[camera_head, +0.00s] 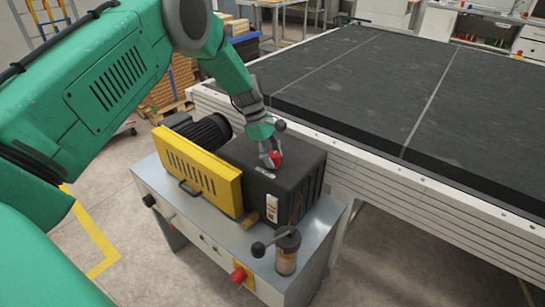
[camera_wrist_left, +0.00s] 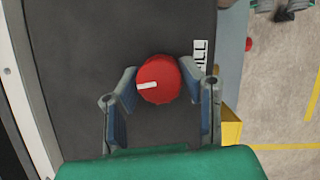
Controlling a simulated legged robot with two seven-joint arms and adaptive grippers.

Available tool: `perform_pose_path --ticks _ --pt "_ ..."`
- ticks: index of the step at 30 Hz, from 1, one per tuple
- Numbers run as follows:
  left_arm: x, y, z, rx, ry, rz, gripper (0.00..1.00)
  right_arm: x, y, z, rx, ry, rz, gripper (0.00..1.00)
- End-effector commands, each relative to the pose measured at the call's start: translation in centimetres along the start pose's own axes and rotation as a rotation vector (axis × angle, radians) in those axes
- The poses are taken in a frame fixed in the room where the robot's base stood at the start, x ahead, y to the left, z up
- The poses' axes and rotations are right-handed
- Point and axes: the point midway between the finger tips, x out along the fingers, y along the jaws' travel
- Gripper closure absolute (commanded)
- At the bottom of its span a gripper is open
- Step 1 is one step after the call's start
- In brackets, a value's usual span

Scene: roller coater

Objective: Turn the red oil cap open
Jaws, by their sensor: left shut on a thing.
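The red oil cap (camera_wrist_left: 160,80) sits on top of the dark machine housing (camera_head: 290,165). It is round with a white mark that points to the left in the left wrist view. My left gripper (camera_wrist_left: 160,84) is shut on the cap, with one finger on each side of it. In the head view the left gripper (camera_head: 270,157) reaches down onto the housing, and only part of the red cap (camera_head: 275,158) shows beside the fingers. A white label with dark letters (camera_wrist_left: 201,55) lies next to the cap. My right gripper is not in view.
A yellow guard (camera_head: 200,172) and a black motor (camera_head: 205,132) stand left of the housing on a grey metal cabinet (camera_head: 225,240). A lever and a glass cup (camera_head: 287,252) stand in front. A large dark-topped conveyor (camera_head: 350,80) is close behind on the right.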

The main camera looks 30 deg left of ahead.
Motion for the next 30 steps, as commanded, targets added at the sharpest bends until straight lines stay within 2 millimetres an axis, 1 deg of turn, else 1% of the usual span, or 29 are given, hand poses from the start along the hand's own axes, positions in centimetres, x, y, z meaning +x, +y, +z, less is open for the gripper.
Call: perform_pose_path --ticks 1,2,3,4,12,16,20,27,30 --pt "-0.2 0.4 0.4 0.004 -0.004 0.01 0.95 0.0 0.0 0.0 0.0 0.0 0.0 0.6" --pt "-0.2 0.4 0.4 0.004 -0.004 0.01 0.62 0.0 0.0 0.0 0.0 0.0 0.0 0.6" --pt "-0.2 0.4 0.4 0.004 -0.004 0.01 0.48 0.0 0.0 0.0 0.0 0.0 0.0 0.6" --pt "-0.2 0.4 0.4 0.004 -0.004 0.009 0.46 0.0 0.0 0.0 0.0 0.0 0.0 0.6" --pt "-0.1 0.1 0.1 0.003 -0.003 0.004 0.46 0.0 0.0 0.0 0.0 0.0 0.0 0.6" --pt "-0.9 0.2 0.0 0.003 -0.003 0.006 0.46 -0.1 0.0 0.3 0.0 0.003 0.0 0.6" --pt "-2.9 0.2 0.0 0.004 -0.003 0.006 0.46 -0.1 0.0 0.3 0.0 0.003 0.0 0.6" --pt "-8.1 0.3 0.1 0.003 -0.002 0.007 0.46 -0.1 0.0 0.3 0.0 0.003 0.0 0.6" --pt "-9.7 0.4 0.1 0.004 -0.003 0.006 0.46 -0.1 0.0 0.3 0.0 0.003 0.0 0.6"
